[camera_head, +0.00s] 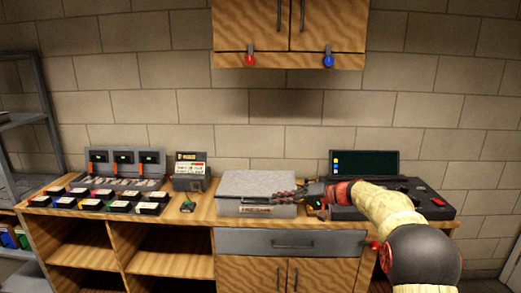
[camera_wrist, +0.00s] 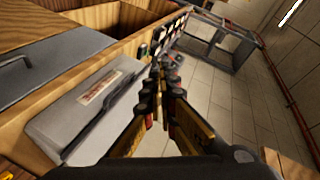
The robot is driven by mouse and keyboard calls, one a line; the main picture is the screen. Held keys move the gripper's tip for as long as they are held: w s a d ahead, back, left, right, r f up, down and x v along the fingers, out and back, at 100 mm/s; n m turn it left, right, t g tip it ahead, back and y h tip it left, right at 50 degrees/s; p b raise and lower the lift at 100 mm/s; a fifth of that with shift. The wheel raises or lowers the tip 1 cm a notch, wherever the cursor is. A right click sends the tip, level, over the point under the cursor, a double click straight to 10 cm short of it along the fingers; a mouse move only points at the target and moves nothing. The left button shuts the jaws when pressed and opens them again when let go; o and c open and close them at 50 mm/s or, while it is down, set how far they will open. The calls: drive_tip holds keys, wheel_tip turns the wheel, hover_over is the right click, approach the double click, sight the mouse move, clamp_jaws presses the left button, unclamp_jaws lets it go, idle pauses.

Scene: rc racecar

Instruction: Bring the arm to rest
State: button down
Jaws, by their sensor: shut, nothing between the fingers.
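My gripper (camera_head: 277,196) reaches in from the right in the head view, in front of the labelled front of a grey case (camera_head: 257,187) on the wooden counter. Its fingers are together with nothing between them. I cannot tell from the head view whether it touches the case. In the wrist view my gripper (camera_wrist: 160,68) has its fingers closed to a point, and the grey case (camera_wrist: 68,125) with its label lies to the left, apart from the fingers.
A console with a dark screen (camera_head: 364,164) stands right of the case. Small dark boxes (camera_head: 121,207) and a grey rack (camera_head: 124,160) stand at left. A wooden cabinet (camera_head: 290,30) with red and blue knobs hangs above. A grey drawer (camera_head: 290,243) is shut below the counter.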

drive_tip(key=s+d+r+g+h+p, duration=0.1)
drive_tip(key=s+r+h, duration=0.25)
drive_tip(key=s, duration=1.05)
drive_tip(key=s+d+r+h+p, duration=0.15)
drive_tip(key=s+h, duration=0.25)
drive_tip(key=s, duration=1.1)
drive_tip(key=s+d+f+h, duration=0.1)
drive_tip(key=s+d+h, duration=0.1)
drive_tip(key=s, duration=0.5)
drive_tip(key=s+d+f+t+h+p, duration=0.1)
drive_tip(key=s+d, duration=0.3)
drive_tip(key=s, duration=0.4)
drive_tip(key=s+d+f+h+p, duration=0.1)
drive_tip(key=s+d+f+h, duration=0.1)
drive_tip(key=s, duration=0.5)
drive_tip(key=shift+s+d+f+m+t+h, duration=0.25)
drive_tip(key=shift+d+m+t+h, duration=0.15)
drive_tip(key=shift+d+h, duration=0.4)
